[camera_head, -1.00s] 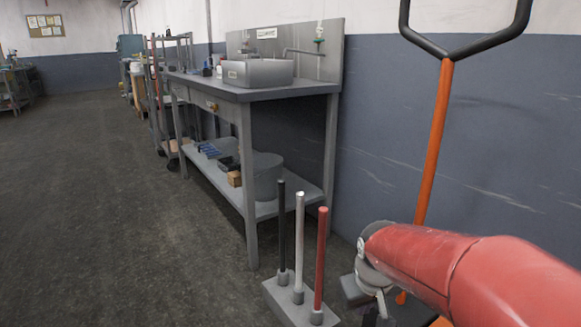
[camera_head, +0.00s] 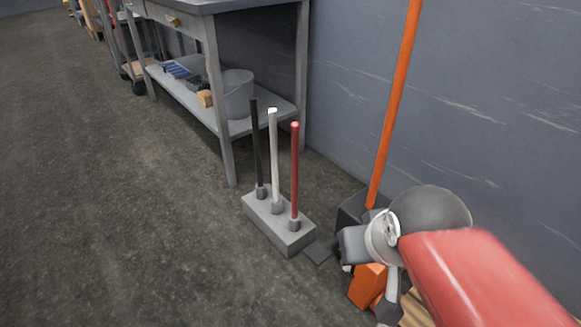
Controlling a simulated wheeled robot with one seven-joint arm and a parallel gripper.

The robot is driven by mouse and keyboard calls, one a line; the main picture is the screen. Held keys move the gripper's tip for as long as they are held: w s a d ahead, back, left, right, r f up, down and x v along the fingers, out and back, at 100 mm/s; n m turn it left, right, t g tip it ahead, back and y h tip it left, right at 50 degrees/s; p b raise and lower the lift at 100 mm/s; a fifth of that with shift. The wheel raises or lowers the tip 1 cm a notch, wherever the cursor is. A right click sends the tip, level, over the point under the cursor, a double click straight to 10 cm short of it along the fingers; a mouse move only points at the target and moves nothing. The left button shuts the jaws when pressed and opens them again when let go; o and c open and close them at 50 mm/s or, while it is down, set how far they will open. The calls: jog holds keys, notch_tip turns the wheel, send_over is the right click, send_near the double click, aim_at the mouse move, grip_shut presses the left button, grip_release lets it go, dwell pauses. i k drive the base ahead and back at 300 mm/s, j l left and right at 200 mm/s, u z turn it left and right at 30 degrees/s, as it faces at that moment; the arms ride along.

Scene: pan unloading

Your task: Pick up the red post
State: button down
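The red post (camera_head: 294,172) stands upright in a socket at the right end of a grey block (camera_head: 262,222) on the floor. A white post (camera_head: 273,160) and a black post (camera_head: 257,150) stand in the same block to its left. The end of my arm, with my gripper (camera_head: 355,244), is to the right of the block, apart from the red post in the picture. Its fingers cannot be made out clearly, so I cannot tell whether they are open. Nothing is seen touching the red post.
A grey workbench (camera_head: 219,95) stands behind the block, with a bucket (camera_head: 238,97) on its lower shelf. A long orange shaft (camera_head: 393,100) leans near the blue wall, behind my arm. Orange and wooden items lie below my arm. The floor (camera_head: 110,210) at left is clear.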

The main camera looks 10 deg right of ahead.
aim_at(295, 126)
jog(key=z, duration=2.6)
jog(key=u, duration=2.65)
jog(key=i+j+z, duration=0.35)
jog(key=j, duration=0.3)
jog(key=i+j+z, duration=0.2)
jog(key=j, duration=0.2)
jog(key=i+j+z, duration=0.15)
jog(key=j, duration=0.2)
